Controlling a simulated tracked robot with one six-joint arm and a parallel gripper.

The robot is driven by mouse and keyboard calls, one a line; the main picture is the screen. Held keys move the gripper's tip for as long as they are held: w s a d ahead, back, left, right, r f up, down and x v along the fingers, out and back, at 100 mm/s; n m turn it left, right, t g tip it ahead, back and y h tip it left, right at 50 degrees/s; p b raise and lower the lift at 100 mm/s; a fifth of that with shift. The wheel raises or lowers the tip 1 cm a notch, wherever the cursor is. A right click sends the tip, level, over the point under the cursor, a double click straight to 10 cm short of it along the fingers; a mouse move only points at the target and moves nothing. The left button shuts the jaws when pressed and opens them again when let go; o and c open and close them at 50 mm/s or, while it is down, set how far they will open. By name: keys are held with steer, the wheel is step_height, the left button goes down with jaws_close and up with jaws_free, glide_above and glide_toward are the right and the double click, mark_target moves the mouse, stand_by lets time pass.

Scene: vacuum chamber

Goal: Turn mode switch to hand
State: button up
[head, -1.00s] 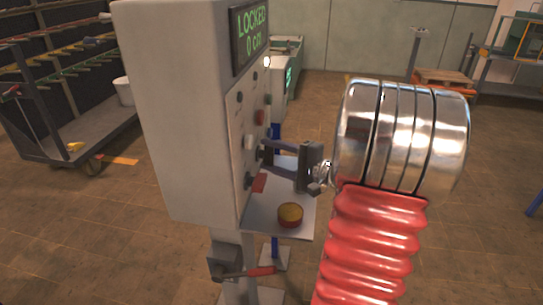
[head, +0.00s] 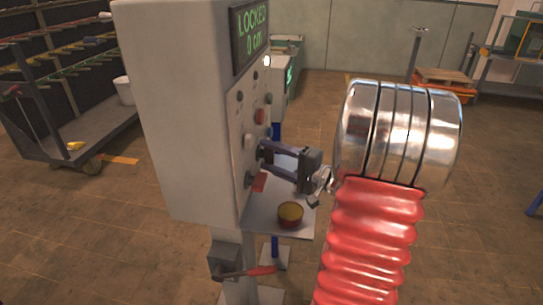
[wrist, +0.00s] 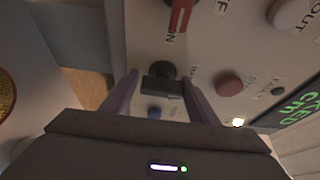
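The grey control cabinet (head: 185,110) stands left of centre in the head view, its panel facing right. In the wrist view a black knob (wrist: 162,84), which looks like the mode switch, sits on the panel between my fingers. Its label is partly hidden and cannot be read. My gripper (head: 264,154) is at the panel in the head view, with its two fingers pointing at it. In the wrist view my gripper (wrist: 160,75) is open, one finger on each side of the knob. A gap shows beside the left finger; contact on the right is unclear.
A red-handled switch (wrist: 181,16) is close above the knob in the wrist view; a red button (wrist: 229,84) is to its right. The display (head: 250,32) reads LOCKED, 0 cm.

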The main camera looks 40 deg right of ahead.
steer(key=o, duration=0.4)
steer(key=shift+c, duration=0.2)
steer(key=v, duration=1.3)
steer(key=shift+s+d, duration=0.2)
steer(key=shift+s, duration=0.1)
steer(key=shift+s, duration=0.1)
